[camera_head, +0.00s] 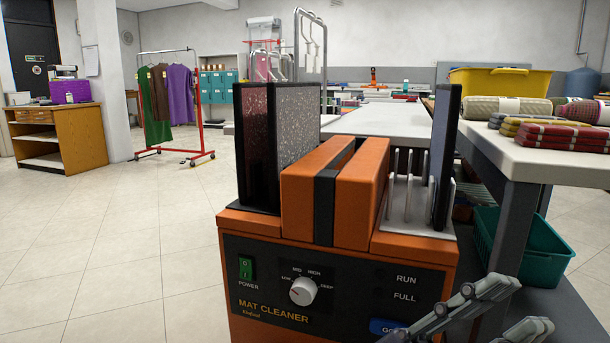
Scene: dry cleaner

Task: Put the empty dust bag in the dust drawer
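The orange mat cleaner (345,283) stands close in front of me, with a power switch, a dial and RUN and FULL labels on its dark front panel. I see no dust bag and no dust drawer; the machine's lower part is below the picture.
A dark speckled mat (297,120) stands upright in the machine's left side, another dark panel (446,150) at its right rack. A table with folded mats (563,135) and a yellow tub (500,82) is at right, above a green bin (540,250). Floor at left is clear.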

